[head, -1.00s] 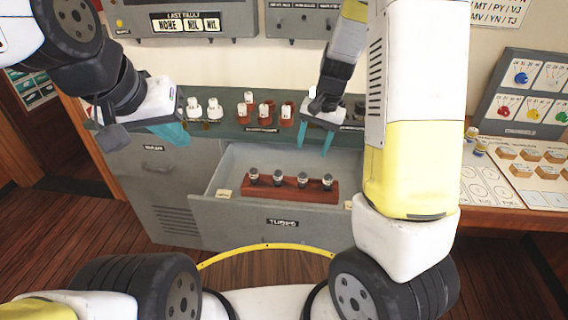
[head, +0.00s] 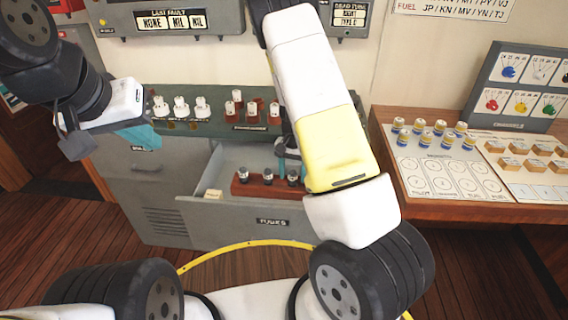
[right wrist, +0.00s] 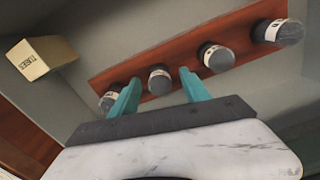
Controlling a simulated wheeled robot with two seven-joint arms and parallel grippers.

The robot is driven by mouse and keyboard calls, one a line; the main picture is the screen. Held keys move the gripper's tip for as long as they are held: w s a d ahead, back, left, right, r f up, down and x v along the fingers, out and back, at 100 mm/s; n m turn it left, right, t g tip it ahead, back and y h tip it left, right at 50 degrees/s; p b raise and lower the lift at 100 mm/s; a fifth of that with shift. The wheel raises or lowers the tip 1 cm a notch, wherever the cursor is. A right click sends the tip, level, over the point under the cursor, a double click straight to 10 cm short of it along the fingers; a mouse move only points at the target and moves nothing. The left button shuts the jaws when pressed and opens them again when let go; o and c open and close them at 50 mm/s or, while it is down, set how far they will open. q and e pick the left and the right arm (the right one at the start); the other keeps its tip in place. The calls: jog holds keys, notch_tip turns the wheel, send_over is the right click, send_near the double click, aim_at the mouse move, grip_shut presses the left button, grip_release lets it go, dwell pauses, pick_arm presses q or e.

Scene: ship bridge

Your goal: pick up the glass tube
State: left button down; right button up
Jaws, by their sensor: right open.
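Several dark-capped glass tubes stand in a red-brown rack (head: 252,190) inside the open grey drawer (head: 225,212). In the head view, one tube (head: 243,174) is at the rack's left end, and my right arm hides the rack's right end. The right wrist view shows the whole row in the rack (right wrist: 183,62). My right gripper (right wrist: 159,76) is open and empty, its teal fingers pointing at the rack. One tube (right wrist: 159,79) appears between the fingertips, untouched as far as I can tell. My left gripper (head: 138,136) is over the cabinet's left side; its jaw gap is unclear.
White and red-brown pieces (head: 182,108) stand on the cabinet top behind the drawer. A small cream label block (right wrist: 42,56) sits in the drawer's corner. A wooden desk (head: 440,212) on the right holds blue-and-yellow capped items (head: 430,137), cards and a coloured panel.

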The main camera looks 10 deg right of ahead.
jog(key=shift+f, duration=0.25)
grip_shut()
